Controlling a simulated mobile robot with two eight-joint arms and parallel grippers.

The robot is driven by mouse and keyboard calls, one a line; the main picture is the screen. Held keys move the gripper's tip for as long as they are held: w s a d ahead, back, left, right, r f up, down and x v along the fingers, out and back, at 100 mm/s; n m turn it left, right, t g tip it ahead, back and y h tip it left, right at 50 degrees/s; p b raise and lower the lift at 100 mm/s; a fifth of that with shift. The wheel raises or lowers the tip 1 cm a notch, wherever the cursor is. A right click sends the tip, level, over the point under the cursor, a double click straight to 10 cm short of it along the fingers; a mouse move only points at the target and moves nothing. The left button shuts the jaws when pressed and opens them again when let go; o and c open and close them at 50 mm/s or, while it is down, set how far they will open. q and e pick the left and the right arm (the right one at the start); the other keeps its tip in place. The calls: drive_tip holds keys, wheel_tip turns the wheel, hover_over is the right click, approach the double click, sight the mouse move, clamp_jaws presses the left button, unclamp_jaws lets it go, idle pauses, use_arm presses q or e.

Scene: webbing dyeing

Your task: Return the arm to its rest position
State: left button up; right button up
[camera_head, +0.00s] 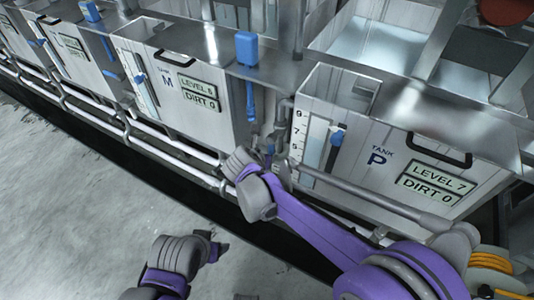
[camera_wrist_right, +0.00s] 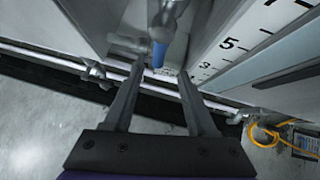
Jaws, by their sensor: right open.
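My right arm (camera_head: 315,227), purple and grey, reaches from the lower right to the gap between tank M and tank P. My right gripper (camera_wrist_right: 160,72) is open in the wrist view, its two dark fingers apart. A blue-tipped fitting (camera_wrist_right: 158,52) shows beyond and between the fingertips. I cannot tell whether they touch it. In the head view the right fingers are mostly hidden by the wrist and pipes. My left arm (camera_head: 178,258) is at the bottom, over the floor. Its fingers are not clear enough to judge.
Tank P (camera_head: 375,180) stands close beside my right arm. Tank M (camera_head: 185,85) is to its left. White pipes (camera_head: 150,130) run along the tank fronts. A yellow coiled hose (camera_head: 490,262) is at lower right. The grey floor (camera_head: 70,210) at left is clear.

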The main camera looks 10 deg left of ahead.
idle(0.5)
drive_tip(key=s+d+r+m+g, duration=0.1)
drive_tip(key=s+d+m, duration=0.4)
drive_tip(key=d+m, duration=0.3)
drive_tip(key=s+d+r+m+g, duration=0.1)
drive_tip(key=s+d+r+m, duration=0.1)
drive_tip(key=s+d+m, duration=0.55)
drive_tip(key=s+d+f+m+g+y, duration=0.1)
drive_tip(key=s+d+f+m, duration=0.1)
drive_tip(key=s+d+m, duration=0.55)
drive_tip(key=s+d+f+m+g, duration=0.1)
drive_tip(key=s+d+m, duration=0.3)
drive_tip(key=s+m, duration=0.55)
use_arm(q)
wheel_tip(320, 180, up, 14)
drive_tip(key=w+p, duration=0.2)
drive_tip(key=p, duration=1.1)
drive_tip(key=shift+r+t, duration=0.15)
drive_tip(key=shift+t, duration=0.15)
use_arm(e)
wheel_tip(320, 180, up, 14)
drive_tip(key=w+m, duration=0.2)
drive_tip(key=shift+w+t+y, duration=0.25)
drive_tip(key=shift+t+y, duration=0.05)
drive_tip(key=shift+s+a, duration=0.1)
drive_tip(key=shift+s, duration=0.05)
